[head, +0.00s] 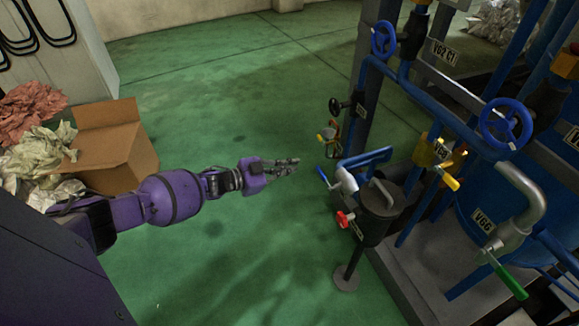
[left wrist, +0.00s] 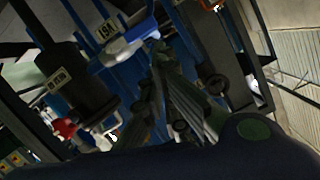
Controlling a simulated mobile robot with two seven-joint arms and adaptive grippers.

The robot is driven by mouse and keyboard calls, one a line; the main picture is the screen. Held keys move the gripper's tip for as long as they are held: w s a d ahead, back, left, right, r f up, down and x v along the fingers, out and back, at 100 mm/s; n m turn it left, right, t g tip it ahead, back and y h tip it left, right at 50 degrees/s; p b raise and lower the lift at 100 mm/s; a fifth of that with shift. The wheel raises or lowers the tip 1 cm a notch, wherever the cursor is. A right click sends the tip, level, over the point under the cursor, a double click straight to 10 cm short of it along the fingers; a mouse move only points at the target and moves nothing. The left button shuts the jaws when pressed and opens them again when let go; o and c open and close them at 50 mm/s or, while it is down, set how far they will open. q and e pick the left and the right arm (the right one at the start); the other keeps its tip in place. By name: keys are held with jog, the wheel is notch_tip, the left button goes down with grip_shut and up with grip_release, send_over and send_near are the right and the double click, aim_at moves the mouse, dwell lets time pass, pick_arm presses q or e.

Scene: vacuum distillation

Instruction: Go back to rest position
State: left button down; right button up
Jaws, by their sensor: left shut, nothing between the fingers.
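My left gripper (head: 285,167) shows in the head view at the end of my purple arm, which reaches in from the left over the green floor. Its fingers are shut with nothing between them. It points right, toward the pipe rig, and looks apart from it. In the left wrist view the fingers (left wrist: 172,105) are dark and seen against the rig, with a blue-handled valve (left wrist: 128,45) behind them. My right gripper is not in either view.
The rig at right has a dark pot (head: 382,213), a red valve knob (head: 344,218), blue handwheels (head: 507,124) and a green lever (head: 508,276). A cardboard box (head: 113,147) and crumpled bags (head: 37,157) lie at left. Green floor (head: 235,95) behind my arm is clear.

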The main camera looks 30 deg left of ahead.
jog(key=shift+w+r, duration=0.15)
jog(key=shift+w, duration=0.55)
